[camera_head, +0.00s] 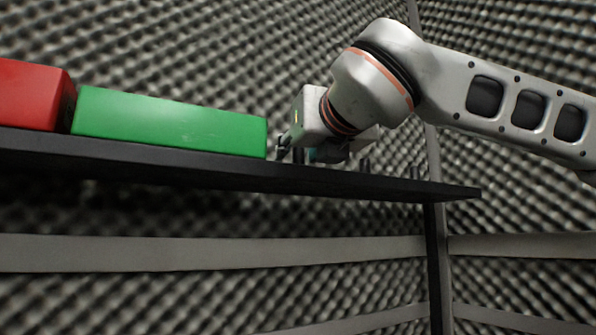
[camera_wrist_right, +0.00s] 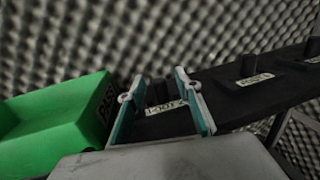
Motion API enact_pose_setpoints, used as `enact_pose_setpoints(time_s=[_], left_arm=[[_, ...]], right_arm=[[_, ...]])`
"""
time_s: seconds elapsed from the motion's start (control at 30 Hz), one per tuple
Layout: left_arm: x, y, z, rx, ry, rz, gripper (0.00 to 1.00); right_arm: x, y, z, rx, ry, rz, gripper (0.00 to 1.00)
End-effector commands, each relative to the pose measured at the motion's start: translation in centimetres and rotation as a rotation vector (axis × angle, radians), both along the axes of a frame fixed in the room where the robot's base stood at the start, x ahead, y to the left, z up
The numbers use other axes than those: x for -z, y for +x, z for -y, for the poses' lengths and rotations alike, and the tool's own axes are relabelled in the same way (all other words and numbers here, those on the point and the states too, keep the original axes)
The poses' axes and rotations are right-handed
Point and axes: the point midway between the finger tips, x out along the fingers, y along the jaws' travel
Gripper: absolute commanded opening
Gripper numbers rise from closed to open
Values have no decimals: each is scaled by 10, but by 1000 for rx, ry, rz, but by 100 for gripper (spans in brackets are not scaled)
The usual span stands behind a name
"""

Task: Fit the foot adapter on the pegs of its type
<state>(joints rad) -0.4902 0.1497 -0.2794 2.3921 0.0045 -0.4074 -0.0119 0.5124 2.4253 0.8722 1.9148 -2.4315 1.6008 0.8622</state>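My right gripper (camera_head: 300,148) is low over the black shelf, just right of the green bin. In the right wrist view its two teal and pale fingers (camera_wrist_right: 160,95) stand apart, so it is open. A dark upright peg (camera_wrist_right: 158,92) shows between the fingers, with a white label (camera_wrist_right: 165,107) at its foot. I cannot tell whether a dark foot adapter sits on that peg. I see no foot adapter clearly in either view. Two more pegs stand further right, a nearer one (camera_head: 365,165) and one closer to the shelf end (camera_head: 414,172). My left gripper is not in view.
The black shelf (camera_head: 380,184) ends at the right on a dark post (camera_head: 434,260). The green bin (camera_head: 170,122) stands beside the gripper, with the red bin (camera_head: 33,95) to its left. Another white label (camera_wrist_right: 254,79) marks the shelf further right. Foam walls stand behind.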

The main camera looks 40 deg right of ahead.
Motion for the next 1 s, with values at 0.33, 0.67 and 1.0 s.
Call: enact_pose_setpoints(time_s=[0.33, 0.67, 1.0], left_arm=[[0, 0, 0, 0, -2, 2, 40], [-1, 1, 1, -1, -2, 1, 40], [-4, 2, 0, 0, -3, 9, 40]], right_arm=[[0, 7, 3, 0, 0, 1, 31], [-1, 7, 3, 0, -1, 2, 0], [-12, 6, 3, 1, 0, 3, 0]])
